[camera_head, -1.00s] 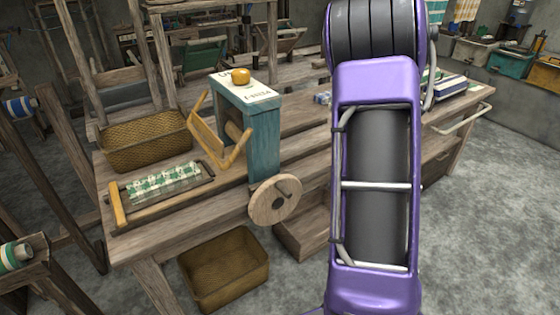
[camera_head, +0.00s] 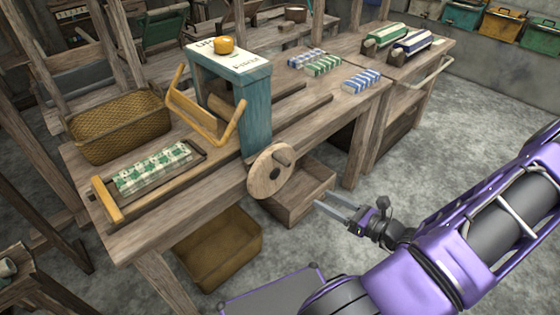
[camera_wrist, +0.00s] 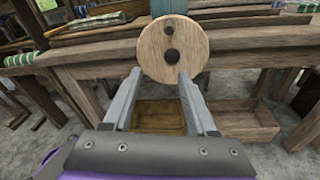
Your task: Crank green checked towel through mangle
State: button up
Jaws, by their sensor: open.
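The green checked towel (camera_head: 152,169) lies flat in a wooden tray (camera_head: 130,205) on the bench, left of the mangle. The mangle has a teal frame (camera_head: 254,112) with a yellow wooden bracket (camera_head: 203,118) on its left. Its round wooden crank wheel (camera_head: 270,171) stands on the bench's front side, with a short peg handle (camera_head: 283,157). My gripper (camera_head: 325,202) is open and empty, to the right of and below the wheel. In the wrist view the wheel (camera_wrist: 173,42) is ahead, just beyond the open fingers (camera_wrist: 158,92), apart from them.
A wicker basket (camera_head: 115,127) stands on the bench behind the towel. A lower basket (camera_head: 218,252) and a wooden crate (camera_head: 300,190) sit below the bench. Folded cloths (camera_head: 322,65) and rolled cloths (camera_head: 418,42) lie at the right. The floor at right is clear.

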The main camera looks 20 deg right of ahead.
aim_at(289, 166)
jog(key=shift+m+t+h, duration=0.4)
jog(key=shift+m+t, duration=0.3)
jog(key=shift+t, duration=0.2)
jog(key=x, duration=0.5)
jog(key=r+b+x, duration=0.1)
jog(key=x, duration=1.1)
jog(key=shift+w+d+r, duration=0.3)
jog(key=shift+r, duration=0.05)
grip_shut()
